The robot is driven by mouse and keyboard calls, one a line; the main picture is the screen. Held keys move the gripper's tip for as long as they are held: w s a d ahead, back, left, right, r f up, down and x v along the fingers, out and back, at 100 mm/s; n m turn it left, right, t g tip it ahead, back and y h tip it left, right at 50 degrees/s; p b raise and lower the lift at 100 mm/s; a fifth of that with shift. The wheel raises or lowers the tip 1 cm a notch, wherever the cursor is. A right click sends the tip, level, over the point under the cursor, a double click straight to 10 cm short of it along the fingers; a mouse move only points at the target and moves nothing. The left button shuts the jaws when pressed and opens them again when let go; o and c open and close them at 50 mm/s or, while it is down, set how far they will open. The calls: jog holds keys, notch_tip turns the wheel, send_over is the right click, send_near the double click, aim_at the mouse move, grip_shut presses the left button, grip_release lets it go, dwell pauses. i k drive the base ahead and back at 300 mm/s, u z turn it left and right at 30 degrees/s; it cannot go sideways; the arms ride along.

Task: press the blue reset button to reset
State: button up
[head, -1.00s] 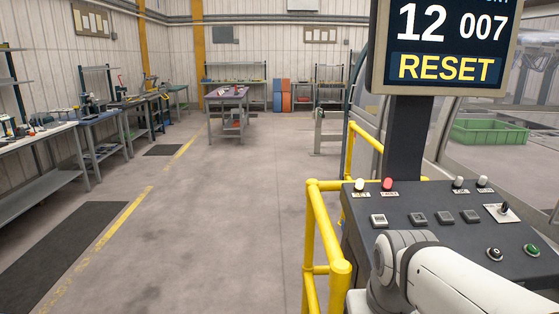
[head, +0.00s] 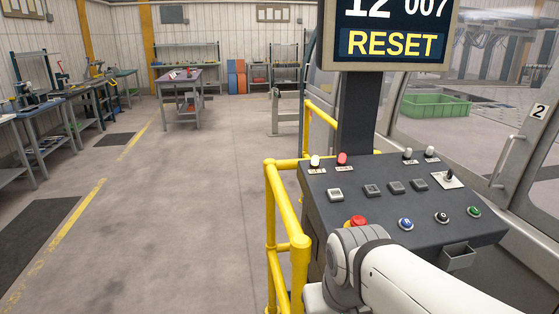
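The blue reset button (head: 406,224) sits on the front row of the sloped grey control panel (head: 320,200). A red mushroom button (head: 356,222) is to its left, and a black button (head: 442,217) and a green button (head: 474,211) are to its right. The screen (head: 390,40) above the panel reads RESET in yellow. My white arm reaches in from the lower right, below and in front of the panel. My gripper is not in view.
Yellow guard rails (head: 285,205) stand just left of the panel. A toggle switch (head: 449,177), several square buttons and lamps, one lit red (head: 342,158), fill the panel's rear. A small grey box (head: 457,257) hangs at its front edge. Open floor lies to the left.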

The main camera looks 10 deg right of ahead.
aim_at(406, 222)
jog(key=k, duration=1.3)
jog(key=z, duration=0.75)
jog(key=i, duration=1.6)
jog(key=u, duration=0.2)
